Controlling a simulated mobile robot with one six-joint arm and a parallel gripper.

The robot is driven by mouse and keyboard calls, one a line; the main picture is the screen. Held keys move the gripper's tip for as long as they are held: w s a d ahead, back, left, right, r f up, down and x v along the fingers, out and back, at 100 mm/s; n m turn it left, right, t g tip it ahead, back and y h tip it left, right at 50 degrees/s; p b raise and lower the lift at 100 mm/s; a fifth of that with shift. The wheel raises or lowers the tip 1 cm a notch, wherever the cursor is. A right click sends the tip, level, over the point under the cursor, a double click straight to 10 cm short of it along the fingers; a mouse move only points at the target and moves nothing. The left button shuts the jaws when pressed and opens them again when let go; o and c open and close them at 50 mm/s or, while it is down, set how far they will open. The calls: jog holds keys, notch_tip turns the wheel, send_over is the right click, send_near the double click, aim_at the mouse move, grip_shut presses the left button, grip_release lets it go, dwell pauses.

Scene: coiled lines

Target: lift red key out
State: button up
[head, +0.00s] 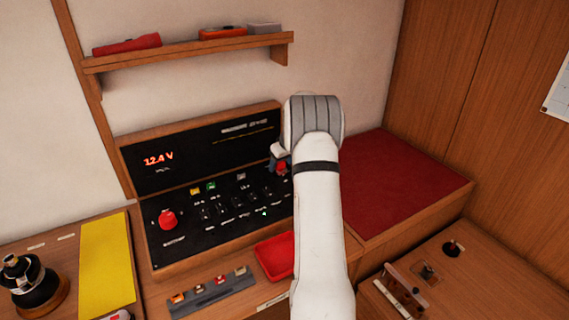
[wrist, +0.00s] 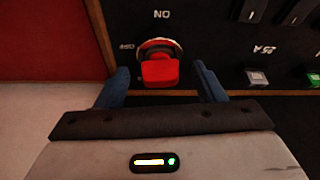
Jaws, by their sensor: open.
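The red key (wrist: 160,73) sits in a round socket with a metal ring on the black panel, below the letters "NO" in the wrist view. In the head view the red key (head: 282,169) shows as a small red patch at the panel's right end, partly hidden by my gripper. My gripper (wrist: 161,69) is open, its two blue fingers on either side of the key with a gap at each side. In the head view my gripper (head: 278,160) is at the panel's right end, mostly hidden by my arm.
The black panel (head: 222,152) carries a "12.4 V" display, several switches and a red knob (head: 168,218) at left. A red tray (head: 275,256) lies in front. A red-topped bench (head: 400,185) is at right. A shelf (head: 190,54) hangs above.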

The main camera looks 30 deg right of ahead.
aim_at(281, 163)
jog(key=shift+w+f, duration=0.1)
jog(key=shift+f, duration=0.1)
jog(key=c, duration=1.1)
jog(key=shift+o, duration=0.2)
jog(key=shift+r, duration=0.1)
notch_tip(281, 163, up, 10)
jog(key=b, duration=0.2)
